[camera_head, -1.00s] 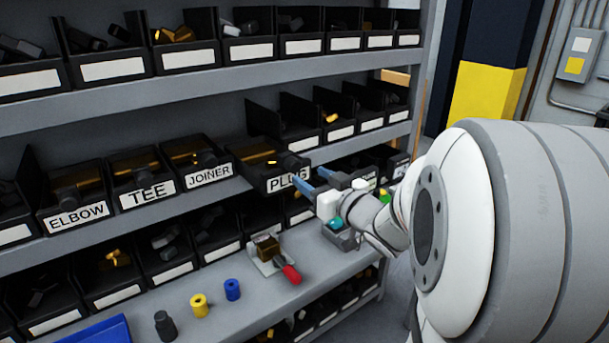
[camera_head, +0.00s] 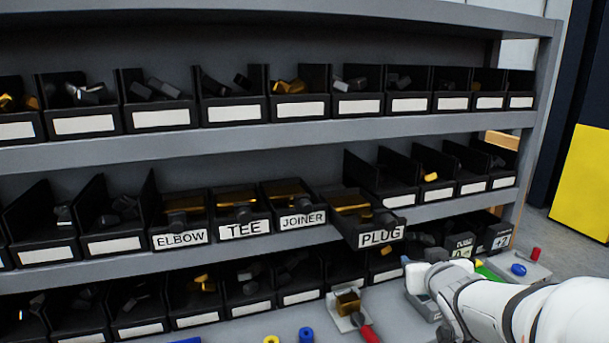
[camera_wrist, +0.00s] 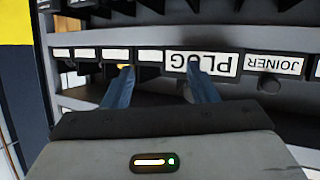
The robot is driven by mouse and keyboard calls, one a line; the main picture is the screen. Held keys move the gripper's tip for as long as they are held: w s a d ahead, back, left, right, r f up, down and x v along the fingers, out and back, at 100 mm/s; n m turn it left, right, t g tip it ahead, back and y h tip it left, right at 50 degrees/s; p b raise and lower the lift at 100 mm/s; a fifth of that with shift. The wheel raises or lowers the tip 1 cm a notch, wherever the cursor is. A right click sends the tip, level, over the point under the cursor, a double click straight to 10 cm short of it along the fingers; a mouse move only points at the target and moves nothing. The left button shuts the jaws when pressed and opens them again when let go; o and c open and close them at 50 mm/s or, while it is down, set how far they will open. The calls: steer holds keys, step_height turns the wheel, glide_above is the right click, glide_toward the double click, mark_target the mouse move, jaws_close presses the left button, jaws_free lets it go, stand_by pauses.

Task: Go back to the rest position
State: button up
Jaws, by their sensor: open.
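My gripper (camera_wrist: 160,70) is open, with two blue fingers spread apart and nothing between them in the wrist view. In the head view its end is small and partly hidden at the lower right, below and right of the PLUG bin. The black PLUG bin (camera_head: 368,222) juts out from the middle shelf farther than its neighbours. Its label appears upside down beyond the fingers in the wrist view (camera_wrist: 201,64). The fingers look apart from the bin, though the exact gap cannot be told.
JOINER (camera_head: 300,208), TEE (camera_head: 238,216) and ELBOW (camera_head: 179,224) bins sit left of PLUG. A brass block with a red-handled clamp (camera_head: 348,302) and a blue cylinder (camera_head: 306,335) stand on the lower ledge. Open floor (camera_head: 560,245) lies at the right.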

steer(key=s+a+f+g, duration=0.2)
steer(key=s+a+g, duration=0.1)
steer(key=s, duration=0.3)
steer(key=s+a+f+g+y, duration=0.1)
steer(key=s+a+f+g, duration=0.2)
steer(key=s, duration=0.4)
steer(key=s+a+f+g, duration=0.2)
steer(key=s+a+g, duration=0.1)
steer(key=s, duration=0.3)
steer(key=shift+s+a+f+g, duration=0.2)
steer(key=shift+s+f+g, duration=0.1)
steer(key=shift+g, duration=0.6)
